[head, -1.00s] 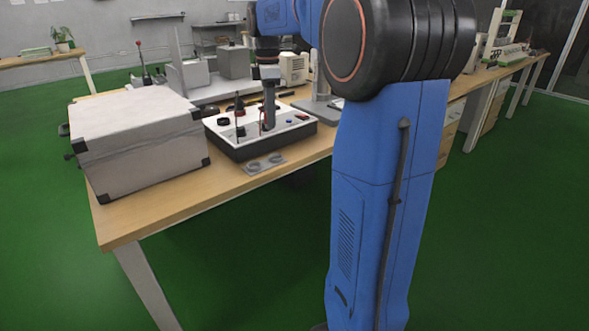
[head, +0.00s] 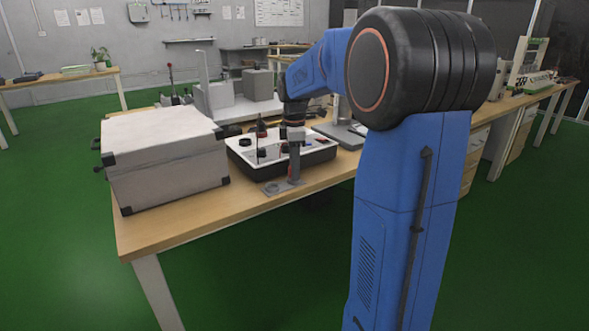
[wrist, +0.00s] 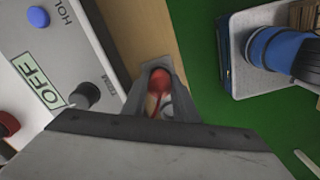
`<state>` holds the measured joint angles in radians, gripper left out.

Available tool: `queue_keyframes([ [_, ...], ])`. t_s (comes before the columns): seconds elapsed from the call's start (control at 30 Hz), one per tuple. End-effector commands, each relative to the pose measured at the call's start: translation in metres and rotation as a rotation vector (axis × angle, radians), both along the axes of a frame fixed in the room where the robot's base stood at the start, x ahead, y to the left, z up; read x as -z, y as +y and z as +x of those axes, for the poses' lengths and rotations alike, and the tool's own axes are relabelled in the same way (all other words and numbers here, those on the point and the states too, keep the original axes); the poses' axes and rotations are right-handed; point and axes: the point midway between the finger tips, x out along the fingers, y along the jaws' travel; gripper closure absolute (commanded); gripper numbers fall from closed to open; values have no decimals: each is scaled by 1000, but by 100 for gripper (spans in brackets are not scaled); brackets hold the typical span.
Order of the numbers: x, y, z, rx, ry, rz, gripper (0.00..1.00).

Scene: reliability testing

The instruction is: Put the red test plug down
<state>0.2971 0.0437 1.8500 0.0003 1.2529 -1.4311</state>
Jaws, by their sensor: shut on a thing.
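The red test plug (wrist: 158,78) shows between the two fingers of my gripper (wrist: 158,95) in the wrist view, with a pale, thin lead below it. My gripper is shut on it. In the head view my gripper (head: 294,181) points down at the right part of a small grey plate (head: 272,189) with round rings, near the table's front edge. The plug is mostly hidden there by the fingers. I cannot tell whether the plug touches the plate.
The tester box (head: 320,157) stands just behind my gripper; its blue button (wrist: 38,17) and black knob (wrist: 84,95) show close by in the wrist view. A large grey case (head: 165,170) stands to the left. The wooden table's front edge (head: 215,212) is near.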

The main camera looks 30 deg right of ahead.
Motion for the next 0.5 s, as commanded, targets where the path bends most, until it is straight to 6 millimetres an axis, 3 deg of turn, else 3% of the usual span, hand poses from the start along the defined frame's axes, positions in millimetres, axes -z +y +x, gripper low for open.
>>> queue_keyframes([
  [0.37, 4, 0, 0, 0, 0, 0, 97],
  [0.4, 4, 0, 0, 0, 0, 0, 69],
  [0.47, 4, 0, 0, 0, 0, 0, 55],
  [0.5, 4, 0, 0, 0, 0, 0, 55],
])
